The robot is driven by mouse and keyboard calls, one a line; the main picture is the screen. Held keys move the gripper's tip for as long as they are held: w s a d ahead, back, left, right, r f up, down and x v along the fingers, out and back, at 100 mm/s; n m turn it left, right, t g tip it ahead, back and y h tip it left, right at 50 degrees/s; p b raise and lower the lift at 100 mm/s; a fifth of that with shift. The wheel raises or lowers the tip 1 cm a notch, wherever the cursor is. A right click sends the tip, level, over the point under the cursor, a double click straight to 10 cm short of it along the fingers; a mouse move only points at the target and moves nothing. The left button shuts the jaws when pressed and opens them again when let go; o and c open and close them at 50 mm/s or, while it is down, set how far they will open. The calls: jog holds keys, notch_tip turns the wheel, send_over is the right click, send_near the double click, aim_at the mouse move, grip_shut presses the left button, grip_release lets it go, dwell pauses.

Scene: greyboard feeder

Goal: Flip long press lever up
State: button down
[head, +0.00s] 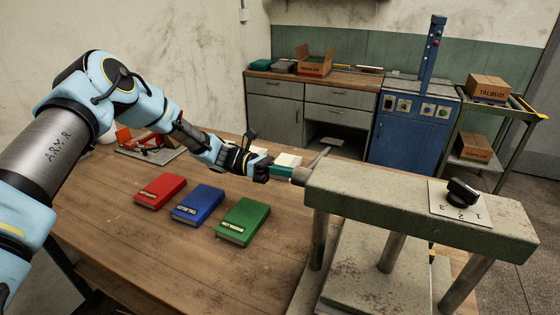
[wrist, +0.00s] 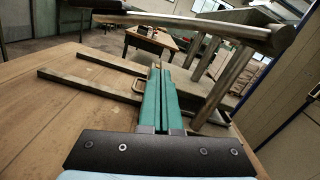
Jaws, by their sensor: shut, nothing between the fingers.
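The press (head: 420,200) is a worn grey beam on metal legs at the right of the head view. A thin grey lever (head: 319,158) sticks out at the beam's left end, pointing away from the camera. In the wrist view the lever (wrist: 130,17) crosses the top as a long, roughly level bar. My gripper (head: 298,175) is by the beam's left end, close to the lever. In the wrist view its teal fingers (wrist: 160,70) are shut together and empty, their tips below the lever. I cannot tell whether they touch it.
A red box (head: 160,190), a blue box (head: 198,203) and a green box (head: 243,220) lie on the wooden table (head: 150,240). A black dial (head: 462,191) is on the beam's right part. A blue control cabinet (head: 410,125) stands behind.

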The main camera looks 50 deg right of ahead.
jog(key=shift+s+d+r+p, duration=0.35)
jog(key=shift+r+p, duration=0.15)
jog(key=shift+r, duration=0.15)
jog(key=shift+s+d+r+p, duration=0.25)
jog(key=shift+s+r+p, duration=0.15)
jog(key=shift+r+p, duration=0.2)
jog(key=shift+s+d+r+p, duration=0.35)
jog(key=shift+r+p, duration=0.1)
jog(key=shift+r, duration=0.25)
jog(key=shift+d+b, duration=0.1)
jog(key=shift+b, duration=0.25)
